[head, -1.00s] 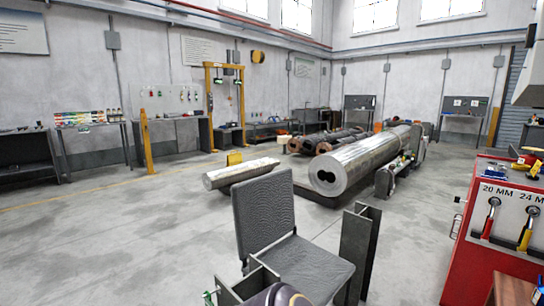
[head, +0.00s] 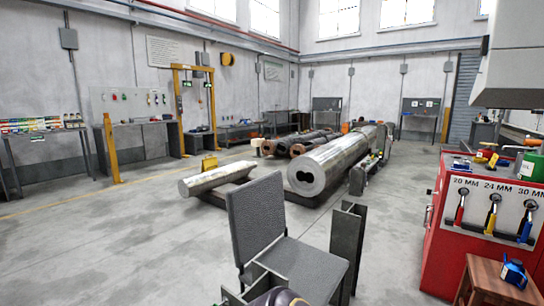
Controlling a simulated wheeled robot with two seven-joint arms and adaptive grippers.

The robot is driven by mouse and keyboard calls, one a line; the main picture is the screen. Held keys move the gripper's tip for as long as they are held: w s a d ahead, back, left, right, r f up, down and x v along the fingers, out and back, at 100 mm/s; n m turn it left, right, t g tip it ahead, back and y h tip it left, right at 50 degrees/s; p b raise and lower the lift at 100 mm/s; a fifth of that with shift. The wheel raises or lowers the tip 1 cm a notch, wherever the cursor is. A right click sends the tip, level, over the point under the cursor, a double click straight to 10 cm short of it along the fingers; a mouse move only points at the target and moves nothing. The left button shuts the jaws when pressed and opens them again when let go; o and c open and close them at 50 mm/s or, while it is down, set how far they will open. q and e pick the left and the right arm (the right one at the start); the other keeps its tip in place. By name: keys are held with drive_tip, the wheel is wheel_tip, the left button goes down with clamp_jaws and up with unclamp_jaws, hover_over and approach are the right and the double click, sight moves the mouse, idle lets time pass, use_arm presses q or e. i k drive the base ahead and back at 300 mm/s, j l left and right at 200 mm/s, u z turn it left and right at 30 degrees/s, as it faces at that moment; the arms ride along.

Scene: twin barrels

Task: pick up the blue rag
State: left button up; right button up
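A small blue item (head: 514,273) with dark and light patches sits on a wooden stool (head: 497,283) at the lower right of the head view. It may be the blue rag, but it is too small to tell for certain. No other blue cloth is clear to me. Neither of my grippers shows in the view.
A red cabinet (head: 445,237) with colored-handled tools stands behind the stool. A grey chair (head: 257,222) and an upright steel beam (head: 345,245) stand at the near middle. Large metal cylinders (head: 325,165) lie beyond.

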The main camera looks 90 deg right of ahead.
sight(457, 168)
drive_tip(key=i+l+z, duration=0.1)
drive_tip(key=i+z, duration=0.95)
drive_tip(key=i, duration=0.4)
drive_tip(key=i+z, duration=0.35)
drive_tip(key=i, duration=0.35)
drive_tip(key=i+z, duration=0.3)
drive_tip(key=i+j+z, duration=0.3)
drive_tip(key=i, duration=0.15)
drive_tip(key=i+l+z, duration=0.1)
drive_tip(key=i+z, duration=1.35)
drive_tip(key=i, duration=0.2)
drive_tip(key=i+z, duration=0.25)
drive_tip(key=i, duration=0.15)
drive_tip(key=i+z, duration=0.5)
drive_tip(key=i, duration=0.15)
drive_tip(key=i+j+z, duration=0.1)
drive_tip(key=i+z, duration=0.15)
drive_tip(key=i, duration=0.15)
